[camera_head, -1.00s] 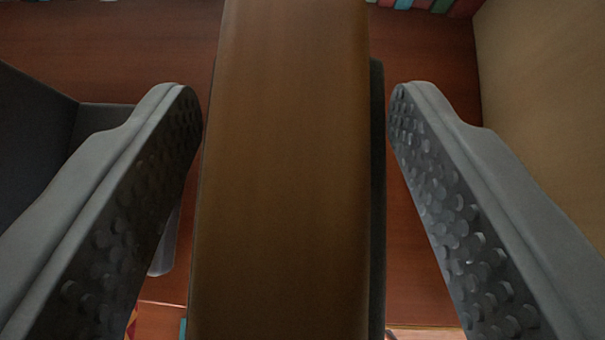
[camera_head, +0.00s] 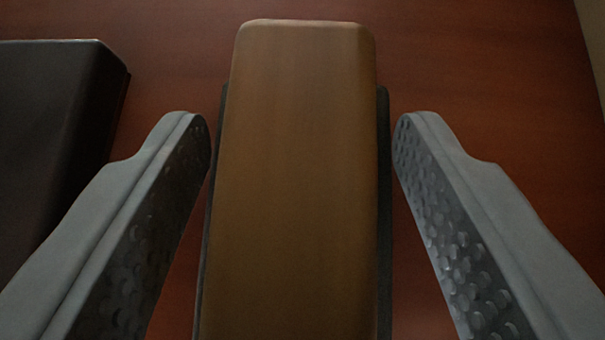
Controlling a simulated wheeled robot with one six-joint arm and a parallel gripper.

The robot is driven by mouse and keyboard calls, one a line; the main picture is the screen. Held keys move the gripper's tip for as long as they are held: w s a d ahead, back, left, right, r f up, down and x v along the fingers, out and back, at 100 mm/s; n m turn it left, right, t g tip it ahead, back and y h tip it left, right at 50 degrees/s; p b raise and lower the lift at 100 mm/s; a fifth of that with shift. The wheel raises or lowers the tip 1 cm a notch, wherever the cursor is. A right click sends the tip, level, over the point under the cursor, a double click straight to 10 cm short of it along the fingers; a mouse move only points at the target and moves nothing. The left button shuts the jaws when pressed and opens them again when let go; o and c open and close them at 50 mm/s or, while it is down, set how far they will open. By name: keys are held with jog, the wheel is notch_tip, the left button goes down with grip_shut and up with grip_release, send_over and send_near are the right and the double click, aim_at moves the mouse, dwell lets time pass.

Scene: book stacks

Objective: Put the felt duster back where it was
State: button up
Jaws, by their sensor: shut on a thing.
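The felt duster (camera_head: 300,170) is a long brown wooden block with dark felt showing along both sides. It runs up the middle of the view, and its rounded far end is in sight. My gripper (camera_head: 302,135) has one grey, studded finger on each side of the duster and is shut on it. The fingertips are close to the dark felt edges. The duster's near end is cut off by the bottom of the picture, and its underside is hidden.
A reddish-brown wooden surface (camera_head: 480,90) lies behind the duster, bare above it and to its right. A dark box-like object (camera_head: 50,130) stands at the left, beside the left finger. A pale panel (camera_head: 594,40) shows at the upper right edge.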

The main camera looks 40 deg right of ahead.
jog(key=shift+f, duration=0.1)
jog(key=o, duration=1.1)
jog(key=v, duration=1.2)
